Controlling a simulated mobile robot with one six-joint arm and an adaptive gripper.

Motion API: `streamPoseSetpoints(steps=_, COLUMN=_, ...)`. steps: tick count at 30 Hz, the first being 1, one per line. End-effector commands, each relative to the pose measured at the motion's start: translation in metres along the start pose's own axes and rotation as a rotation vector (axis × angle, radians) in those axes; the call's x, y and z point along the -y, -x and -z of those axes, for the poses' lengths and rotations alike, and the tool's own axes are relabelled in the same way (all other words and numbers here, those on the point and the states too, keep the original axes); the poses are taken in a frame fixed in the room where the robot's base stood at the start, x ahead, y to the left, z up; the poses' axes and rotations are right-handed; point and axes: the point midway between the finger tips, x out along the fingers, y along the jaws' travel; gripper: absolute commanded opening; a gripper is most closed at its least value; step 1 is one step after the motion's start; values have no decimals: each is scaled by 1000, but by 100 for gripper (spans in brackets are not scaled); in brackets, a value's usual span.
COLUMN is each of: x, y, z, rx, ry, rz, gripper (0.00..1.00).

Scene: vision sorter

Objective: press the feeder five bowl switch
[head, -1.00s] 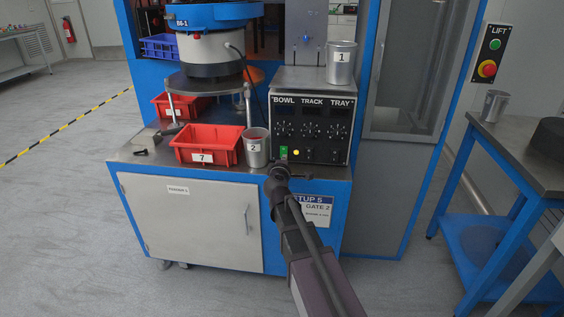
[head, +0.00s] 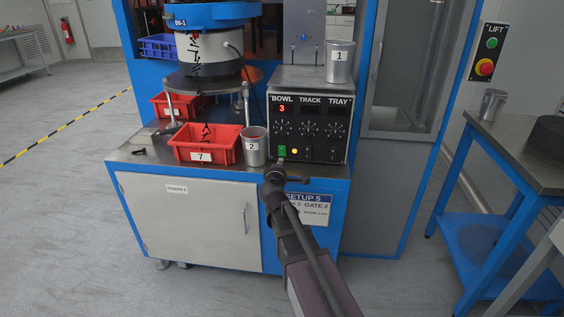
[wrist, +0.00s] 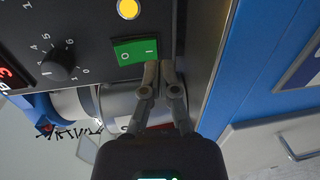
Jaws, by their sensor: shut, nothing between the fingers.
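The control box (head: 309,127) on the feeder cabinet has BOWL, TRACK and TRAY columns. Its BOWL display (head: 282,108) shows a red 3; the other two displays are dark. The green rocker switch (head: 282,150), marked O and I, is at the lower left of the panel. It also shows in the wrist view (wrist: 134,51), bright green, beside a dial. My gripper (head: 280,163) is just below and in front of the switch. In the wrist view my gripper (wrist: 158,68) has its fingers together, empty, with tips near the switch's lower edge; contact cannot be told.
A metal cup 2 (head: 255,147) and red bin 7 (head: 204,155) stand left of the box. Cup 1 (head: 340,62) stands on top of it. The bowl feeder (head: 208,47) is behind, with dark small pieces around it. A yellow light (head: 295,151) is beside the switch.

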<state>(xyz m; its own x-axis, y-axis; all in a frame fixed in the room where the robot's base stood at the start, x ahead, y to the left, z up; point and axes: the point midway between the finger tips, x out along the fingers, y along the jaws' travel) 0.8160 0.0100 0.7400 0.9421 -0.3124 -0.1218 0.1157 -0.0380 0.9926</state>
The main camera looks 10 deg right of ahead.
Motion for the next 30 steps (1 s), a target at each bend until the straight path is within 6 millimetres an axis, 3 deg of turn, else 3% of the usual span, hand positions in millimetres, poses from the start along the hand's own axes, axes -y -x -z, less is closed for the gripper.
streamPoseSetpoints(steps=15, x=22, y=84, z=0, rx=-1, ry=0, rz=0, gripper=0)
streamPoseSetpoints(steps=21, x=26, y=101, z=0, rx=-1, ry=-1, rz=0, gripper=0)
streamPoseSetpoints(steps=30, x=27, y=106, z=0, rx=1, ry=-1, rz=0, gripper=0)
